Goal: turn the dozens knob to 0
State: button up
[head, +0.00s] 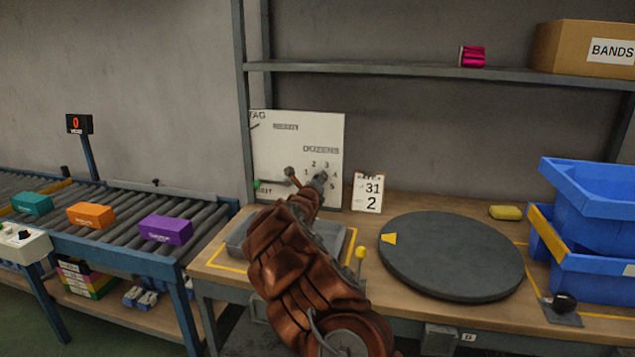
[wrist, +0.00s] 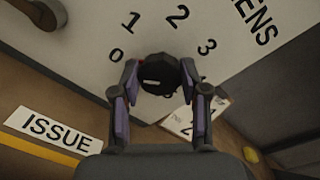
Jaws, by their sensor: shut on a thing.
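The dozens knob (wrist: 160,68) is a round black knob on a white panel (head: 275,150), with numbers around it. In the wrist view 0, 1, 2 and 3 show around its left, top and right; the numbers below are partly hidden. A short pale mark shows on the knob's face, but I cannot tell which number it points to. My gripper (wrist: 158,78) is shut on the knob, one finger on each side. In the head view my gripper (head: 319,181) is at the panel below the DOZENS label, and it hides most of the knob.
A small card (head: 367,192) reading 31 and 2 stands right of the panel. A dark round turntable (head: 450,256) and blue bins (head: 590,215) are farther right. A roller conveyor (head: 110,235) with several coloured boxes is at left. A yellow-topped post (head: 360,253) stands beside my arm.

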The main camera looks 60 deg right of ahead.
jog(key=o, duration=1.2)
jog(key=shift+c, duration=0.2)
jog(key=shift+a, duration=0.1)
jog(key=v, duration=1.1)
jog(key=shift+s+a, duration=0.25)
jog(key=shift+a, duration=0.1)
jog(key=shift+r, duration=0.1)
